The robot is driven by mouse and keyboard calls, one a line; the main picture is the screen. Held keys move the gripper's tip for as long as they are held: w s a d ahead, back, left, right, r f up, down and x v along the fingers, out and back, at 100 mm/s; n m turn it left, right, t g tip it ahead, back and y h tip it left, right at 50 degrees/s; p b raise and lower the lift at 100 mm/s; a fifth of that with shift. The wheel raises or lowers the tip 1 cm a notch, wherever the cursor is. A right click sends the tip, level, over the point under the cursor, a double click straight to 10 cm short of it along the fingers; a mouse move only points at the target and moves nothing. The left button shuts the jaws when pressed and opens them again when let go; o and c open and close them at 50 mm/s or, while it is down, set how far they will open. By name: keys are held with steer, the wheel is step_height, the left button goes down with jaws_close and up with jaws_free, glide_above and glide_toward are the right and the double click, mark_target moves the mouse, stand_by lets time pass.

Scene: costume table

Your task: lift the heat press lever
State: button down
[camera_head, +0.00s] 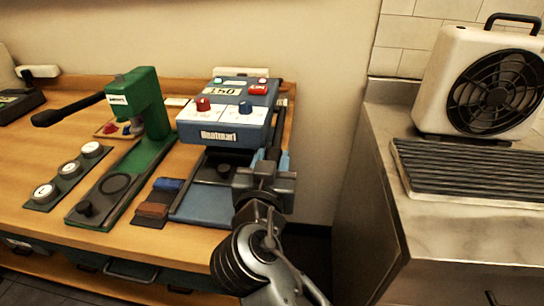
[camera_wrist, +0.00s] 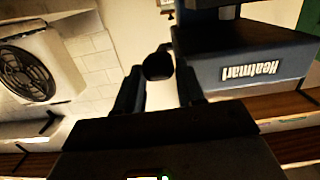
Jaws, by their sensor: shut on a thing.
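The heat press (camera_head: 225,110) is a blue machine with a white-and-blue top, a display reading 150 and a "Heatmart" label. It stands at the right end of the wooden table, its head raised above a blue lower plate (camera_head: 207,203). Its dark lever ends in a round black knob (camera_wrist: 158,66), seen between the two fingers in the wrist view. My gripper (camera_head: 267,165) is at the press's front right side, shut on the lever knob. The press's side also shows in the wrist view (camera_wrist: 240,62). My gripper and arm hide part of the lever in the head view.
A green press (camera_head: 150,105) with a long black handle stands to the left, beside a strip of round badges (camera_head: 68,170). Blue and brown blocks (camera_head: 153,209) lie between the presses. A metal counter with a fan (camera_head: 490,80) and slatted rack (camera_head: 470,170) is at right.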

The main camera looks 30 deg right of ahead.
step_height(320, 180, up, 2)
steer(key=shift+r+g+p, duration=0.25)
steer(key=shift+g+p, duration=0.05)
steer(key=shift+p, duration=0.25)
steer(key=shift+r, duration=0.45)
steer(key=c, duration=0.8)
jaws_free()
steer(key=shift+o, duration=0.2)
steer(key=shift+a, duration=0.1)
steer(key=shift+s+a, duration=0.2)
steer(key=shift+s, duration=0.1)
steer(key=b+v, duration=0.2)
steer(key=v, duration=0.5)
steer(key=shift+d, duration=0.1)
steer(key=shift+c, duration=0.2)
